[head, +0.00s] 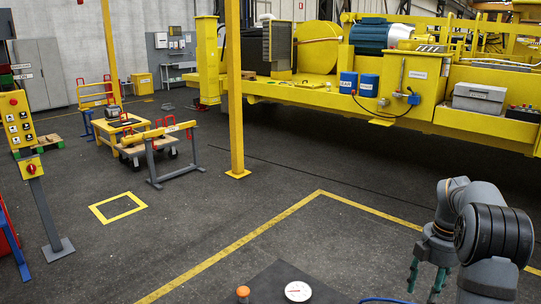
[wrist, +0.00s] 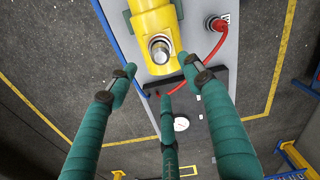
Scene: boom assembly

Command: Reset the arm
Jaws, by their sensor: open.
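My gripper (head: 423,292) hangs at the lower right of the head view, its teal fingers pointing down and spread apart. In the wrist view my gripper (wrist: 157,72) shows its three teal fingers open with nothing between them. Beyond the fingertips lies a yellow cylindrical part (wrist: 151,22) with a round metal end (wrist: 160,50), over a grey panel. I cannot tell whether any finger touches it. My arm is bent at the right edge of the head view.
A white round gauge (head: 298,291) and an orange knob (head: 242,292) sit at the bottom of the head view. A red cable (wrist: 212,50) curves beside the yellow part. The yellow machine (head: 310,97) spans the back. The floor between is mostly clear, with a yellow post (head: 235,90).

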